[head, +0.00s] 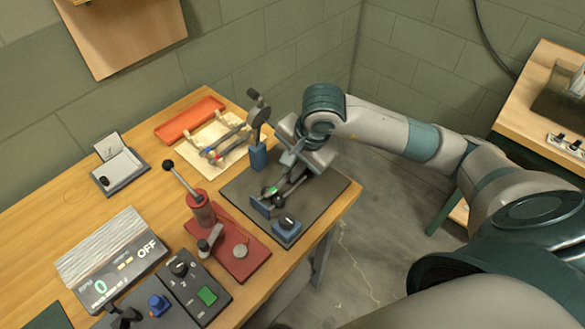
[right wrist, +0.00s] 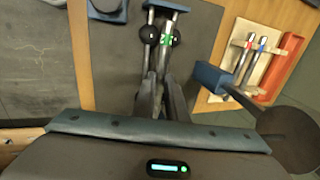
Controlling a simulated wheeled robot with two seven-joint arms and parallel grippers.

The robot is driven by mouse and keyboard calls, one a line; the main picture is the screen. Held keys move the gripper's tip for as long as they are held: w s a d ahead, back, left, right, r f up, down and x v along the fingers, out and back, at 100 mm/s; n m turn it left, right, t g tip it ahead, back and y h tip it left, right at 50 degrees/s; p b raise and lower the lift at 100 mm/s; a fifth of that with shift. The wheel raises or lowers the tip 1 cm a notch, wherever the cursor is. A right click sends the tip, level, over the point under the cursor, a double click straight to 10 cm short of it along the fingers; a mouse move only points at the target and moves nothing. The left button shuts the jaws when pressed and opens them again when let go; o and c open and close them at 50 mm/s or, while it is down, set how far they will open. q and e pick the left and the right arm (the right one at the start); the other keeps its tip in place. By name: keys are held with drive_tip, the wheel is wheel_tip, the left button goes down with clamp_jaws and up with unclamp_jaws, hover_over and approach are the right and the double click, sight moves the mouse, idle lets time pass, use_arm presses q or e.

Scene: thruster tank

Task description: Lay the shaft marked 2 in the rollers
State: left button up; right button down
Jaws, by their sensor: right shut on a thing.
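My right gripper (head: 293,168) is low over the dark base plate at the table's right edge, fingers shut on a grey metal shaft. The shaft has a green band (head: 271,190) near its far end; in the right wrist view the shaft (right wrist: 166,55) runs out from between the fingers (right wrist: 158,100). I cannot read its number. Its banded end lies by the black rollers (right wrist: 148,34); I cannot tell whether it touches them. Two more shafts, one red-banded (right wrist: 250,40) and one blue-banded (right wrist: 261,45), lie on the wooden rack (head: 222,147). My left gripper is out of view.
A blue post with a grey lever arm and disc (head: 259,118) stands behind the gripper. A red hand-pump unit (head: 203,212) stands left of the plate. A display reading 0 and OFF (head: 120,275) and a control panel lie at front left. An orange tray (head: 188,118) is at the back.

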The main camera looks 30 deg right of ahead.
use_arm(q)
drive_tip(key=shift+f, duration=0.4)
use_arm(e)
drive_tip(key=shift+f, duration=0.35)
drive_tip(key=c, duration=1.7)
unclamp_jaws()
use_arm(q)
drive_tip(key=shift+b, duration=0.3)
use_arm(e)
drive_tip(key=shift+r, duration=0.1)
